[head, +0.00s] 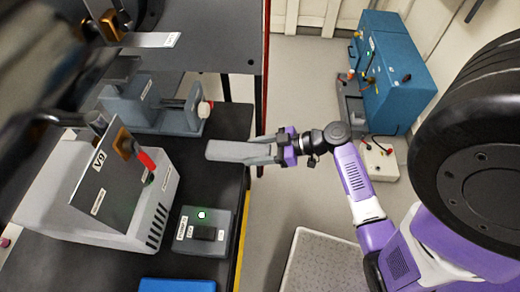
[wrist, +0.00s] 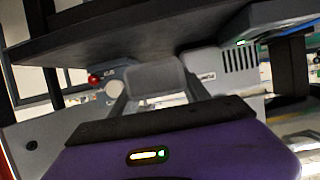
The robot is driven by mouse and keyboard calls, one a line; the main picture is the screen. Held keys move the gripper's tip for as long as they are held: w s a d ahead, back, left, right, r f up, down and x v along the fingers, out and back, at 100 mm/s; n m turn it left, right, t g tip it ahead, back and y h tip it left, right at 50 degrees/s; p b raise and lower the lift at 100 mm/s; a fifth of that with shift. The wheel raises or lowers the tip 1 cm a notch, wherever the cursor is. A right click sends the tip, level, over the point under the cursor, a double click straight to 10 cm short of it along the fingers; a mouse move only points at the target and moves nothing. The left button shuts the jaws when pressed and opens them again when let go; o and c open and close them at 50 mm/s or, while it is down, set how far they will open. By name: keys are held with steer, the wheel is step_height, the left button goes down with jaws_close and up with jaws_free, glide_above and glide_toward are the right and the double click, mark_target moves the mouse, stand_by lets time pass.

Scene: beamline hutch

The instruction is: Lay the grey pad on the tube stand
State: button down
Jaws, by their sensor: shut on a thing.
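My gripper (head: 265,152) is shut on the light grey pad (head: 228,151), a flat rounded plate sticking out to the left past the fingertips. The pad is held near the right edge of the black bench. In the wrist view the pad (wrist: 155,80) sits between the fingers. A blue-grey stand (head: 142,117) with uprights and a pale, red-tipped knob is on the bench, up and left of the pad; it looks like the tube stand. The pad appears apart from it. The knob's red tip shows in the wrist view (wrist: 95,79).
A grey box (head: 110,215) with a tilted dark panel and red handle stands at left. A small grey box (head: 203,231) with a green light and a blue object (head: 177,286) lie nearer. A blue cabinet (head: 393,72) and white box (head: 378,160) stand on the floor at right.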

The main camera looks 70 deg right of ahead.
steer(key=b, duration=0.2)
glide_above(232, 166)
steer(key=s, duration=0.2)
steer(key=shift+d+f, duration=0.2)
steer(key=shift+f, duration=2.05)
steer(key=shift+w+a+f+b, duration=0.15)
steer(key=shift+w+f+b, duration=0.4)
steer(key=shift+f+b, duration=0.25)
steer(key=shift+w+a+f+b, duration=0.1)
steer(key=shift+w+f+b, duration=0.45)
steer(key=shift+b, duration=0.3)
steer(key=shift+c, duration=2.4)
jaws_free()
steer(key=shift+o, duration=0.2)
steer(key=shift+s, duration=0.1)
